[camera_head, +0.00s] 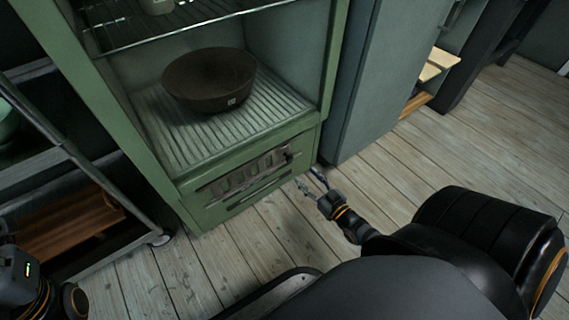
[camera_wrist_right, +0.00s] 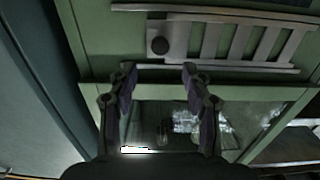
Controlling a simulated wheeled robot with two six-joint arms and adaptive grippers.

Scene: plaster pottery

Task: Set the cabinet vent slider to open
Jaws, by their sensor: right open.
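The green cabinet (camera_head: 150,110) has a slotted metal vent (camera_head: 243,176) low on its front. A dark round slider knob (camera_head: 287,154) sits at the vent's right end. In the right wrist view the vent slots (camera_wrist_right: 236,41) run across the top, with the knob (camera_wrist_right: 160,45) at their left end. My right gripper (camera_head: 308,181) is open and empty in front of the vent's right end, apart from the knob. In the wrist view its fingers (camera_wrist_right: 157,78) are spread just below the knob in the picture. My left gripper's fingers do not show.
A brown bowl (camera_head: 210,80) stands on the cabinet's ribbed shelf (camera_head: 160,130). A grey-green cabinet (camera_head: 375,75) stands close on the right. A metal rack (camera_head: 75,155) stands on the left. The plank floor (camera_head: 400,160) in front is clear apart from my own body.

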